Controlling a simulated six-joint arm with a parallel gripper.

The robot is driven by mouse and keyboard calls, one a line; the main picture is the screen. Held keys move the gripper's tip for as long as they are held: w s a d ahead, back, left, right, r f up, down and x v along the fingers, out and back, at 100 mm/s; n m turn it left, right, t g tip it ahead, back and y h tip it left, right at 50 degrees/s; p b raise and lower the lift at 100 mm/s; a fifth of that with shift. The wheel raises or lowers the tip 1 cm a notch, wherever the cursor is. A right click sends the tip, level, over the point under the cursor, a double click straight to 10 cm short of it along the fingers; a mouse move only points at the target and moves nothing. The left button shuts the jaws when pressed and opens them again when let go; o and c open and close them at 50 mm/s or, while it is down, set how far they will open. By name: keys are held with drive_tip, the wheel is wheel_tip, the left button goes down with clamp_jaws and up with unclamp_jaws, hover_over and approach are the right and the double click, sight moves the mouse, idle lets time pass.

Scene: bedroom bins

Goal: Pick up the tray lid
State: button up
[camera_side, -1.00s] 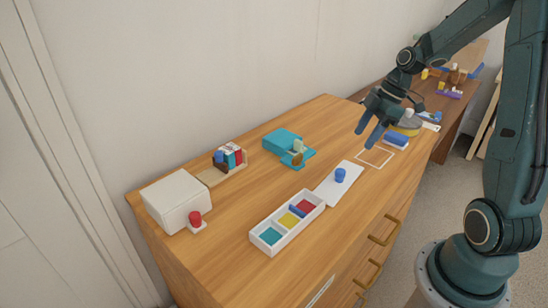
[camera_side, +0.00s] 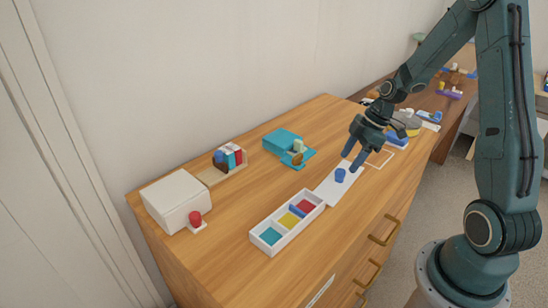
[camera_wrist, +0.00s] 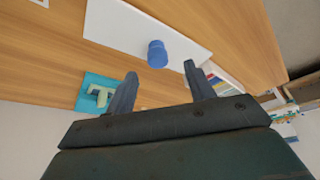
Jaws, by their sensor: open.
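The tray lid (camera_side: 334,190) is a flat white rectangular plate with a blue knob (camera_side: 340,174) on top. It lies on the wooden dresser top, beside the right end of the compartment tray (camera_side: 264,222). My gripper (camera_side: 354,162) is open and empty, above and just behind the knob. In the wrist view the lid (camera_wrist: 125,28) and its blue knob (camera_wrist: 157,54) show beyond my open fingers (camera_wrist: 158,88). The knob is not between the fingertips.
A teal box (camera_side: 282,140) with small items stands behind the lid. A white box (camera_side: 176,203) and a red knob piece (camera_side: 196,219) are at left. A blue block (camera_side: 397,140) lies at right, near a white outline. The dresser's front edge is close to the lid.

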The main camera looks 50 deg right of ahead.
sight(341, 170)
drive_tip(key=shift+a+f, duration=0.1)
drive_tip(key=shift+f, duration=0.25)
drive_tip(key=shift+w+f, duration=0.1)
drive_tip(key=shift+w+x, duration=0.2)
drive_tip(key=shift+x, duration=2.3)
drive_tip(key=c, duration=1.1)
wheel_tip(341, 170, up, 20)
